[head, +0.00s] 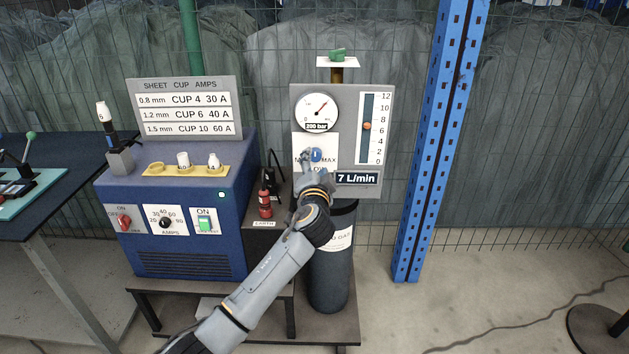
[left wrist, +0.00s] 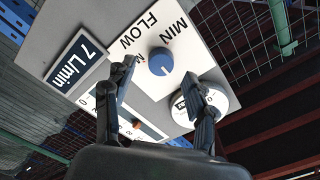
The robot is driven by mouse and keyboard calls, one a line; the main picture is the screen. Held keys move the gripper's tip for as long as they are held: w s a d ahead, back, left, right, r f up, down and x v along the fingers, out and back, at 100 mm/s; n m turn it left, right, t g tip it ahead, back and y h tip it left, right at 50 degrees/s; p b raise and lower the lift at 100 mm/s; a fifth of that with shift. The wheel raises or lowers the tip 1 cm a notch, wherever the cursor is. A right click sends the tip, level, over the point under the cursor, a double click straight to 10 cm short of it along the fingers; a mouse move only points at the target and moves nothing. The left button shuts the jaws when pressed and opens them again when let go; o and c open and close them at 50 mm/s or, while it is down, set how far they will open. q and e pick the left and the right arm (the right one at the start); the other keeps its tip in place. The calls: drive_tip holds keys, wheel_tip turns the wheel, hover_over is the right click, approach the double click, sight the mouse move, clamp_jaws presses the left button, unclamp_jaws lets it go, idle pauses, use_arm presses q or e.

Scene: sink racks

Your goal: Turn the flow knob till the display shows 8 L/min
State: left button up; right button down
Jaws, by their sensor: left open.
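The blue flow knob (head: 316,155) sits on a white label marked MIN, MAX and FLOW on the grey gas panel (head: 345,92). It also shows in the left wrist view (left wrist: 161,62), between and beyond my fingers. The display (head: 357,178) reads 7 L/min; it also shows in the left wrist view (left wrist: 73,60). The orange float (head: 367,126) stands between 6 and 8 on the scale. My left gripper (head: 309,160) is open in front of the knob, with its fingers (left wrist: 160,80) apart on either side of it in the wrist picture. I cannot tell whether they touch it. My right gripper is not in view.
A round gauge (head: 317,111) marked 200 bar is above the knob. A dark gas cylinder (head: 330,275) stands below the panel. A blue welding machine (head: 180,220) is to the left, and a blue post (head: 436,140) to the right. A wire fence runs behind.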

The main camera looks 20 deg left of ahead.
use_arm(q)
drive_tip(key=v, duration=0.9)
drive_tip(key=shift+s, duration=0.45)
drive_tip(key=s+f+g+h, duration=0.2)
drive_tip(key=s+f+g, duration=0.1)
drive_tip(key=f, duration=1.3)
drive_tip(key=s+f+g+h, duration=0.1)
drive_tip(key=s+f+g, duration=0.2)
drive_tip(key=f, duration=1.4)
drive_tip(key=s+a+f+n+g+h, duration=0.15)
drive_tip(key=s+f+g, duration=0.35)
drive_tip(key=s+f, duration=1.25)
drive_tip(key=s+a+f+n+g, duration=0.1)
drive_tip(key=s+f, duration=0.4)
drive_tip(key=s, duration=0.6)
drive_tip(key=s+a+f+n+g, duration=0.1)
drive_tip(key=s+f, duration=0.4)
drive_tip(key=s, duration=0.7)
drive_tip(key=s+f+n+g+p, duration=0.1)
drive_tip(key=s+f+n+g, duration=0.1)
drive_tip(key=s+f, duration=0.4)
drive_tip(key=s+g, duration=0.1)
drive_tip(key=s, duration=0.4)
drive_tip(key=shift+s+a, duration=0.25)
drive_tip(key=shift+a, duration=0.15)
drive_tip(key=shift+w+h, duration=0.1)
drive_tip(key=shift+h, duration=0.15)
